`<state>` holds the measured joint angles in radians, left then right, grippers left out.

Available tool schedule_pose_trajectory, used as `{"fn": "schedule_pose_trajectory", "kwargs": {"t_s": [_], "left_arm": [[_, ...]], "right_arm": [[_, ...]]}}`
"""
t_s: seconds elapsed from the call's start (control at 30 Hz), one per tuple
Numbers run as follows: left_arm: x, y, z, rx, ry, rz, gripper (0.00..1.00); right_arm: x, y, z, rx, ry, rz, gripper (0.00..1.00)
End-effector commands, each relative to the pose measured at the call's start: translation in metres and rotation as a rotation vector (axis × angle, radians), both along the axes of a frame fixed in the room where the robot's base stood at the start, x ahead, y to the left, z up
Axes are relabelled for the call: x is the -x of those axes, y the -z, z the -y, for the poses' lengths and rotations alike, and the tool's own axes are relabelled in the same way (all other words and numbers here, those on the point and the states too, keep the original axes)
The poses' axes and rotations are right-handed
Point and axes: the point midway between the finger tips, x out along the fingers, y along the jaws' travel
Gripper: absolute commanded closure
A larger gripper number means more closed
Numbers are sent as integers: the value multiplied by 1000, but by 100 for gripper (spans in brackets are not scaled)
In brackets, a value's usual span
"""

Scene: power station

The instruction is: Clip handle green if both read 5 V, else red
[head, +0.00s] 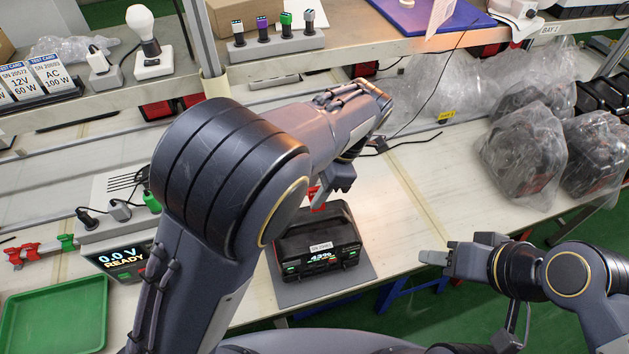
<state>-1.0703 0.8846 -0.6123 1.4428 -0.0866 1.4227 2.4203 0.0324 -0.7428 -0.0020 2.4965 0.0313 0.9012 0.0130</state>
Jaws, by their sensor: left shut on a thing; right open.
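The black power station (318,243) stands on a grey mat at the table's front, its small display showing what looks like 43%. My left gripper (340,182) is just above its top, near the handle, its jaws partly hidden by my arm. A red piece (317,196), apparently a red clip, shows at the jaws against the top of the station; I cannot tell whether it sits around the handle. Red clips (26,252) and a green clip (67,242) lie at the far left. The tester (120,257) reads 0.0 V READY. My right gripper (436,258) is open and empty beyond the table's front edge.
A green tray (55,318) lies at the front left. Several coloured plugs (262,28) stand in a rack on the shelf, near a lamp (146,40) and test cards (50,72). Bagged units (525,150) fill the right. Table right of the station is clear.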

Motion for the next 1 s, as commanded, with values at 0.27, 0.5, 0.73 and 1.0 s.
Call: {"fn": "schedule_pose_trajectory", "kwargs": {"t_s": [0.27, 0.5, 0.73, 1.0], "left_arm": [[-1, 24, -1, 0, 2, 0, 86], [0, 45, -1, 1, 3, 0, 86], [-1, 51, -1, 1, 4, 0, 86], [-1, 50, -1, 1, 4, 0, 86]], "right_arm": [[0, 20, 0, 0, 0, 0, 56], [0, 37, 0, 0, 0, 0, 56], [0, 42, 0, 0, 0, 0, 56], [0, 41, 0, 0, 0, 0, 56]]}}
